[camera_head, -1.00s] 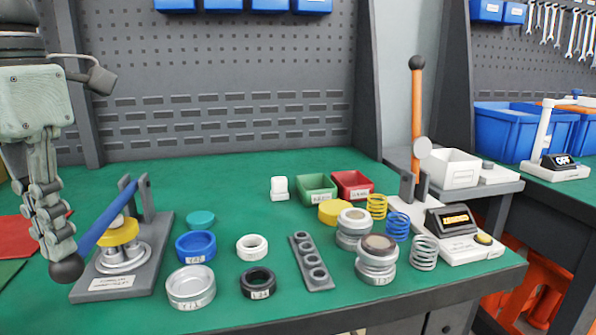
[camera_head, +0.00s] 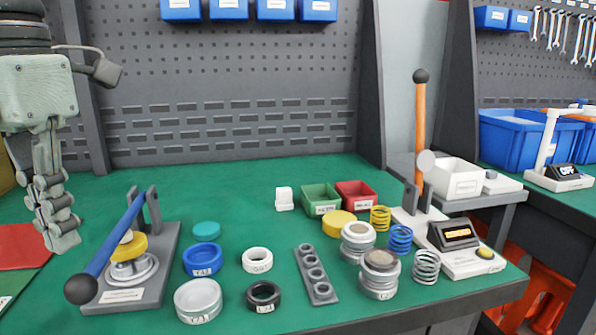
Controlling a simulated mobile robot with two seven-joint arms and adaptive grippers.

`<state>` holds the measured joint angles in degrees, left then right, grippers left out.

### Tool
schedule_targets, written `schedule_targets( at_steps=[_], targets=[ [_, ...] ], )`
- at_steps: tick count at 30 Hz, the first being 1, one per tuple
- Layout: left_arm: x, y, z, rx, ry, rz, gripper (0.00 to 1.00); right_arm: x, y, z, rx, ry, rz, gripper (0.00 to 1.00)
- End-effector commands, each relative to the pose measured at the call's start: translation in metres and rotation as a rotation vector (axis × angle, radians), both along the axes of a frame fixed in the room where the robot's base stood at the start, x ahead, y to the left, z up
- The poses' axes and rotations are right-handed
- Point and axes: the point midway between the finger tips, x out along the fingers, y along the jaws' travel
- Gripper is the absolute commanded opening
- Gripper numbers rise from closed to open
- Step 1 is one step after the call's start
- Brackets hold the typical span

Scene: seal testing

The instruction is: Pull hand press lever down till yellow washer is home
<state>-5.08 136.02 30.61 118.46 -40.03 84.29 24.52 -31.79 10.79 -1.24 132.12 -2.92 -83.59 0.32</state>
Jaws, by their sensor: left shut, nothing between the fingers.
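The hand press has a grey base (camera_head: 154,275) and a blue lever (camera_head: 116,238) that slopes down toward the front left and ends in a black ball knob (camera_head: 81,289). The yellow washer (camera_head: 131,246) sits under the lever, around a pale plunger and above a silver stepped seat (camera_head: 134,270). The lever partly hides it, and I cannot tell whether it is fully seated. My left gripper (camera_head: 63,240) is shut and empty, above and left of the knob and apart from it. My right gripper is not in view.
Blue (camera_head: 203,260), silver (camera_head: 198,301), white and black rings stand right of the press, with a teal cap behind. A grey holed strip (camera_head: 315,275), springs and silver cylinders lie farther right. An orange-handled press (camera_head: 419,130) stands at the right.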

Motion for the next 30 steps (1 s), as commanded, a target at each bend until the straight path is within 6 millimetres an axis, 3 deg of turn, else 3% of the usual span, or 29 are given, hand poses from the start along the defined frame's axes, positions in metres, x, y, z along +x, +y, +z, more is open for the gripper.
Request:
schedule_targets(
  at_steps=[18, 30],
  targets=[
    [0.000, 0.000, 0.052, 0.001, 0.001, 0.000, 0.00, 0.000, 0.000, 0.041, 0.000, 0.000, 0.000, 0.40],
    [0.000, 0.000, 0.052, 0.001, 0.001, 0.000, 0.00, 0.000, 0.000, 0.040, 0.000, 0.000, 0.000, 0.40]
  ],
)
